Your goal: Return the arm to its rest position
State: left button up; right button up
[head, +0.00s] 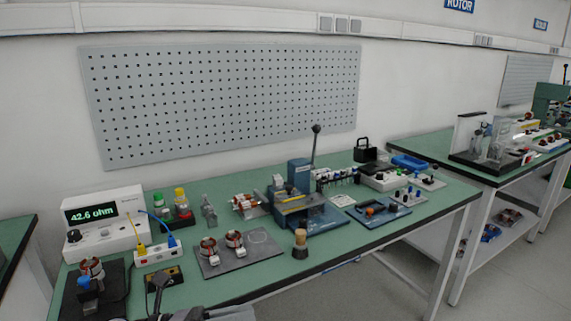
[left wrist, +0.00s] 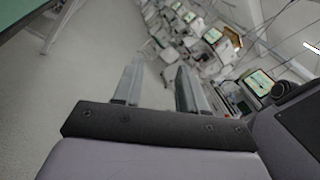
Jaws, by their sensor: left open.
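My left gripper (left wrist: 157,78) is open in the left wrist view, its two fingers apart with nothing between them. That view looks past a table edge (left wrist: 22,22) at the upper left, over the grey floor and into the room. In the head view, a grey part of my own body shows at the bottom edge, in front of the bench; the fingers cannot be made out clearly there. My right gripper is in neither view.
The green bench (head: 330,246) holds a meter (head: 104,222) reading 42.6 ohm, a dark plate (head: 238,262) with two copper-wound parts, and a blue lever press (head: 300,200). A pegboard (head: 220,100) hangs behind. Another bench (head: 440,148) stands at the right. Floor is clear between.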

pick_arm(q)
jog(key=s+a+f+m+t+y, duration=0.2)
jog(key=s+a+f+m+y, duration=0.2)
jog(key=f+m, duration=0.3)
jog(key=s+a+f+m+t+y+p, duration=0.1)
jog(key=s+a+f+m+y, duration=0.3)
jog(key=m, duration=0.9)
jog(key=s+a+f+m+t+y, duration=0.2)
jog(key=s+a+f+m+y, duration=0.2)
jog(key=s+f+m+y, duration=0.4)
notch_tip(320, 180, down, 4)
jog(key=m, duration=0.2)
jog(key=shift+s+m+t, duration=0.2)
jog(key=shift+m+t, duration=0.1)
jog(key=shift+t, duration=0.1)
jog(key=shift+a+r, duration=0.1)
